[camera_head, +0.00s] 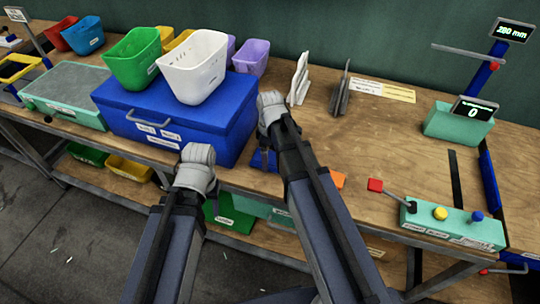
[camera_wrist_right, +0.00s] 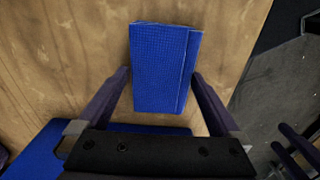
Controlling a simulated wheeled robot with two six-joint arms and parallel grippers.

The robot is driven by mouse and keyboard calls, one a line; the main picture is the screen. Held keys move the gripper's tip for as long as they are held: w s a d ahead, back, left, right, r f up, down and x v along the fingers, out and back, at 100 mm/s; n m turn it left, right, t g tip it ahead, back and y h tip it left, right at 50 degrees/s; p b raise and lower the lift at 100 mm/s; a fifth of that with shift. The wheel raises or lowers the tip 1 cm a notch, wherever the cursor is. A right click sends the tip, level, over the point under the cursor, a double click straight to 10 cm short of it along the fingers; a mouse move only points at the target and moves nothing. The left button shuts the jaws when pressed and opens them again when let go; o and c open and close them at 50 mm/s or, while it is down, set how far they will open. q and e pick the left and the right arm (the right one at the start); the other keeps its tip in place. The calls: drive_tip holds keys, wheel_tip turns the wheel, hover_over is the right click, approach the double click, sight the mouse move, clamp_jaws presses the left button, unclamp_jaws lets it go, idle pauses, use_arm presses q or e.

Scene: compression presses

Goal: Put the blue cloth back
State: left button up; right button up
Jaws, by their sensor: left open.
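The blue cloth (camera_wrist_right: 160,68) is a folded, textured rectangle over the wooden table in the right wrist view. In the head view only a small blue patch of it (camera_head: 263,160) shows beside my right arm, near the table's front edge. Whether the cloth is lifted off the table is not clear. My left gripper (camera_wrist_right: 283,140) shows as dark, parted prongs at the lower right of the wrist view, empty; in the head view its fingers are hidden.
A large blue box (camera_head: 170,115) stands left of the cloth, with a green bin (camera_head: 135,60) and a white bin (camera_head: 195,68) on top. A green control panel (camera_head: 450,225) with a red-knobbed lever is at the right.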

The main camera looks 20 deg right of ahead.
sight(270, 158)
wheel_tip(270, 158, up, 12)
drive_tip(key=p, duration=1.2)
drive_tip(key=s+a+m+h, duration=0.1)
drive_tip(key=s+a+m, duration=0.6)
drive_tip(key=s+a, duration=0.3)
drive_tip(key=s, duration=0.4)
drive_tip(key=shift+s+a+r, duration=0.2)
drive_tip(key=shift+a, duration=0.05)
